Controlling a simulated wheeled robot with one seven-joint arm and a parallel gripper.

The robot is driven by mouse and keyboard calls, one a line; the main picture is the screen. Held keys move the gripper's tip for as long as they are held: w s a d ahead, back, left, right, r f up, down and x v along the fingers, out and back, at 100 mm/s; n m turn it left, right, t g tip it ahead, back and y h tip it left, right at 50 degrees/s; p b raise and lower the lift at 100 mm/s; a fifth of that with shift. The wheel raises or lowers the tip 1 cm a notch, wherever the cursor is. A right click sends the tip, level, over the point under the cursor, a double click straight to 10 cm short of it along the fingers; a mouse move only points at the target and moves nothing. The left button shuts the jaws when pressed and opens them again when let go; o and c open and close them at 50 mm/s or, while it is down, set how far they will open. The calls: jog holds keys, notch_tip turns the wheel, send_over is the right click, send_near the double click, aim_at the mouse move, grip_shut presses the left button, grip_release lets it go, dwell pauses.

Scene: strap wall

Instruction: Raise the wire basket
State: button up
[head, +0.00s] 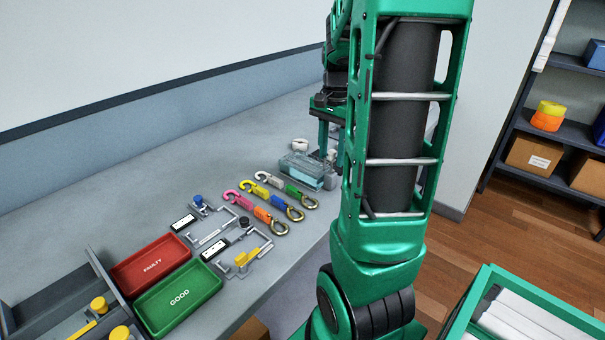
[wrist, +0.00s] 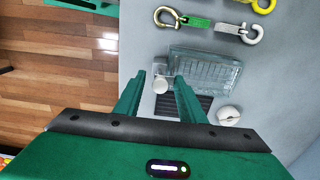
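The wire basket (head: 301,172) looks like a clear, pale teal tub with gridded sides. It sits on the grey bench, partly next to my arm in the head view. In the wrist view the basket (wrist: 208,72) lies just beyond and right of my fingertips. My gripper (wrist: 159,79) is open, its two green fingers apart. A small pale cylindrical knob (wrist: 160,85) shows between the fingertips, by the basket's left end. I cannot tell whether a finger touches the basket.
Hooked straps (head: 270,215) lie left of the basket. Beyond them are metal fixtures, a red FAULTY tray (head: 150,265) and a green GOOD tray (head: 178,298). A white rounded piece (wrist: 228,115) lies near the basket. A shelf unit (head: 560,130) stands right.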

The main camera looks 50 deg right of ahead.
jog(key=shift+w+r, duration=0.1)
jog(key=shift+r, duration=2.95)
jog(key=shift+r, duration=0.15)
jog(key=c, duration=0.7)
jog(key=shift+o, duration=0.2)
jog(key=shift+r, duration=2.85)
